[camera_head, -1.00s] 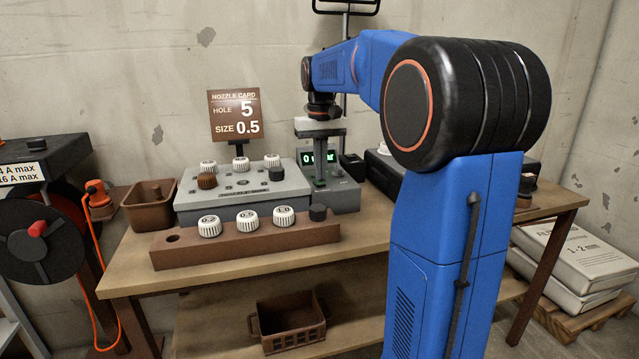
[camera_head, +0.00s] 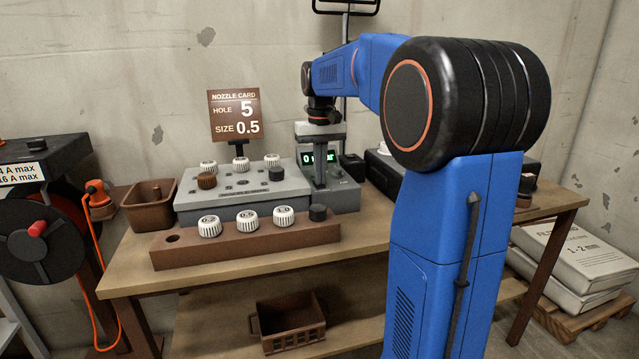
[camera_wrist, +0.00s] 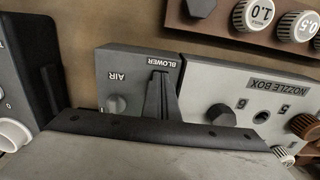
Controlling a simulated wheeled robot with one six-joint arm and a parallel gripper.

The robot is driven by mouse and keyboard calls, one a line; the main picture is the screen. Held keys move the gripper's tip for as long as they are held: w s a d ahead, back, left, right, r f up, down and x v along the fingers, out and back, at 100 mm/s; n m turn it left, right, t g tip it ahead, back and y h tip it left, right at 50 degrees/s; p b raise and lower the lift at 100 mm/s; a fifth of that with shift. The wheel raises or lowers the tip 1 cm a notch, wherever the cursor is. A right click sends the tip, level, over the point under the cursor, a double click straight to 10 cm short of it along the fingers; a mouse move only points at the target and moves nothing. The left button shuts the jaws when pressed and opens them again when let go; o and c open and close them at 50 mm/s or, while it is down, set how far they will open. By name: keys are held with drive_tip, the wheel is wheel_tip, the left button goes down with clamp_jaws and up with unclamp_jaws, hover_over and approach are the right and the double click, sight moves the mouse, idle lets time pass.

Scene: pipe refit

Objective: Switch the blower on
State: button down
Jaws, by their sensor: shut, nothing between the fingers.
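The grey blower box (camera_head: 345,197) stands on the bench with a green lit display (camera_head: 308,158), partly hidden behind my gripper. My gripper (camera_head: 319,184) points down over this box, its fingers together and empty. In the wrist view the box's panel (camera_wrist: 138,68) carries the words BLOWER and AIR, upside down, with a grey knob (camera_wrist: 115,104) beside AIR. The shut fingers (camera_wrist: 160,76) cover the area beside the BLOWER label, so a switch there is hidden. I cannot tell whether the fingertips touch the panel.
The grey nozzle box (camera_head: 240,201) adjoins the blower box on its left. A brown rack (camera_head: 245,239) with several nozzles lies in front. A nozzle card (camera_head: 235,115) stands behind. A dark device (camera_head: 385,168) is to the right, and a brown bin (camera_head: 150,208) far left.

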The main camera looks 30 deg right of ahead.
wheel_tip(320, 180, up, 7)
idle(1.1)
idle(0.5)
drive_tip(key=s+a+f+n+t, duration=0.1)
drive_tip(key=s+a+f, duration=0.4)
drive_tip(key=s, duration=0.5)
drive_tip(key=s+a+f+n+t, duration=0.1)
drive_tip(key=s+a+f+t, duration=0.1)
drive_tip(key=s+a+f, duration=0.3)
drive_tip(key=s+a+f+n+t, duration=0.1)
drive_tip(key=s+a+f, duration=0.4)
drive_tip(key=s+f, duration=0.6)
drive_tip(key=s, duration=0.4)
drive_tip(key=shift+a+t, duration=0.4)
drive_tip(key=shift+s, duration=0.1)
